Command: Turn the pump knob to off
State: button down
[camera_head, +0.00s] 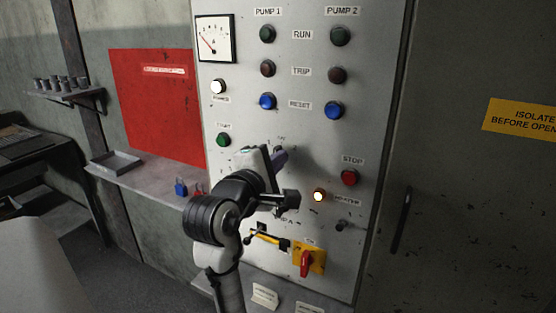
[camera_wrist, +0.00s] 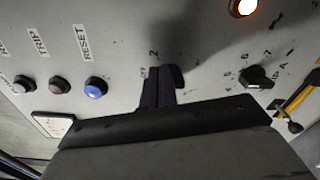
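The pump knob (camera_wrist: 178,76) shows in the wrist view as a dark rounded piece on the grey panel, with a "2" mark beside it. Most of it is hidden behind my fingers, and its pointing direction is not clear. My gripper (camera_wrist: 158,88) is at the knob, its two dark fingers close together and overlapping it in the picture. I cannot tell whether they grip it. In the head view my gripper (camera_head: 278,158) reaches the panel's middle, below the blue buttons, and the hand hides the knob there.
Another black knob (camera_wrist: 258,77) with numbers sits nearby. The head view shows a lit lamp (camera_head: 320,196), a red stop button (camera_head: 349,177), a yellow-handled lever (camera_head: 268,239) and a red-and-yellow switch (camera_head: 307,260). A shelf with a blue padlock (camera_head: 181,187) is left.

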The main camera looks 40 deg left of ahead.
jog(key=p+v, duration=0.1)
jog(key=v, duration=0.7)
jog(key=shift+d+p, duration=0.35)
jog(key=shift+d, duration=0.1)
dwell(0.7)
